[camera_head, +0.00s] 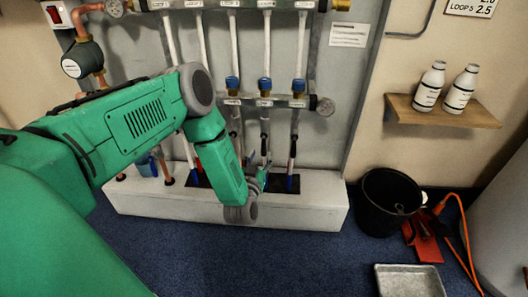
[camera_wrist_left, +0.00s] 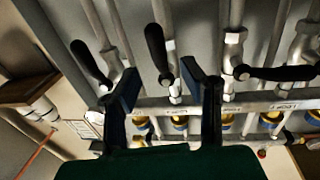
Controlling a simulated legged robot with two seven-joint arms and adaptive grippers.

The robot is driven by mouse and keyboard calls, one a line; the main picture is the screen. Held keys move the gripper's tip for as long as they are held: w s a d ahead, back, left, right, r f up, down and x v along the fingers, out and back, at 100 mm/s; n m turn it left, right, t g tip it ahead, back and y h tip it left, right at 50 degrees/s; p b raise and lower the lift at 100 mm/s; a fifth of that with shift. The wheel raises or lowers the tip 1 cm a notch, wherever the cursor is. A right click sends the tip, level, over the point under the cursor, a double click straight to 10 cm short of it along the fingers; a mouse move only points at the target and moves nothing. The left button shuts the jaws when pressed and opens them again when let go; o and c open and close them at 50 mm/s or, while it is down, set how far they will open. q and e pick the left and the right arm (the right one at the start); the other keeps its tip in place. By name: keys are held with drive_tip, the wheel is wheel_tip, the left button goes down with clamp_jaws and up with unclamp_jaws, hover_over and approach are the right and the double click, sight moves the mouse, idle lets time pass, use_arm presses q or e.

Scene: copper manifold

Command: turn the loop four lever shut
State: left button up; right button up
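The loop four lever (camera_head: 264,146) is a black handle on the fourth pipe from the left in the head view, roughly in line with its pipe. In the wrist view, which is turned upside down, it appears to be the middle black handle (camera_wrist_left: 157,48). My left gripper (camera_wrist_left: 160,72) is open, its two dark fingers apart with this handle and its valve showing between and beyond them. I cannot tell whether they touch. In the head view my left gripper (camera_head: 259,177) is small and partly hidden by its wrist, low in front of the pipes. My right gripper is not in view.
The neighbouring loop five lever (camera_head: 292,147) stands close by, along its pipe; in the wrist view another handle (camera_wrist_left: 276,73) lies crosswise. A white plinth (camera_head: 300,212) is below. A black bucket (camera_head: 370,212), metal tray (camera_head: 408,281) and bottle shelf (camera_head: 445,112) are at right.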

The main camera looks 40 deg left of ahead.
sight(263, 149)
use_arm(q)
drive_tip(key=b+x, duration=0.1)
drive_tip(key=x, duration=0.4)
drive_tip(key=shift+w+a+b, duration=0.15)
drive_tip(key=shift+b, duration=0.15)
clamp_jaws()
